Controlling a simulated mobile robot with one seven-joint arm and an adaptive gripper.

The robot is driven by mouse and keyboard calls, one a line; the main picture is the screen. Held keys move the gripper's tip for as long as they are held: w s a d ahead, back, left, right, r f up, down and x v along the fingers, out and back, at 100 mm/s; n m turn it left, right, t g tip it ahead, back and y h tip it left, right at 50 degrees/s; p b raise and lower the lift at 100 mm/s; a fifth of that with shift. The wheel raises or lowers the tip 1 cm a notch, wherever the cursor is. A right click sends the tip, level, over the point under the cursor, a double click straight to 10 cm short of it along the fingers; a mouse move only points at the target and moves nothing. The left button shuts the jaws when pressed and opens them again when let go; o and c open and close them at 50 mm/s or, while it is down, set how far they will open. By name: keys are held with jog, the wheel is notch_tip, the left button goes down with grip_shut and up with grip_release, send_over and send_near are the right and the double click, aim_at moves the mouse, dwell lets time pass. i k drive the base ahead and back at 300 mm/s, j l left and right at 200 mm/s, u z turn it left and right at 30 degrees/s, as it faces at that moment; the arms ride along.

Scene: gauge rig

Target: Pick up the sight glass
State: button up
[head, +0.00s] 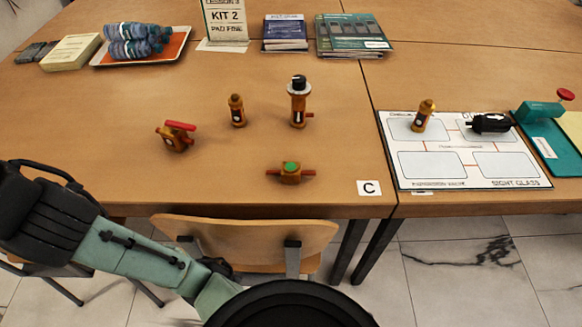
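The piece that looks like the sight glass (290,172) is a small brass block with a round green top and red ends sticking out left and right. It lies on the wooden table (230,190) near the front edge, left of the card marked C. Nothing touches it. My arm, green and black, runs from the bottom middle up to the left edge. My gripper cannot be made out in the head view. The printed mat (432,158) at the right has an empty front-right box labelled "SIGHT GLASS".
Behind it stand a red-handled valve (175,137), a small brass fitting (237,111) and a taller black-topped one (298,104). The mat bears a brass fitting (423,116) and a black piece (490,123). A chair (245,235) stands at the front edge.

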aim_at(290, 172)
jog(key=k+l, duration=0.1)
jog(key=k, duration=0.4)
jog(key=i+l, duration=0.1)
jog(key=l, duration=0.7)
jog(key=i+l+u, duration=0.1)
jog(key=l, duration=0.65)
jog(key=i+l, duration=0.1)
jog(key=l, duration=0.7)
jog(key=u, duration=0.05)
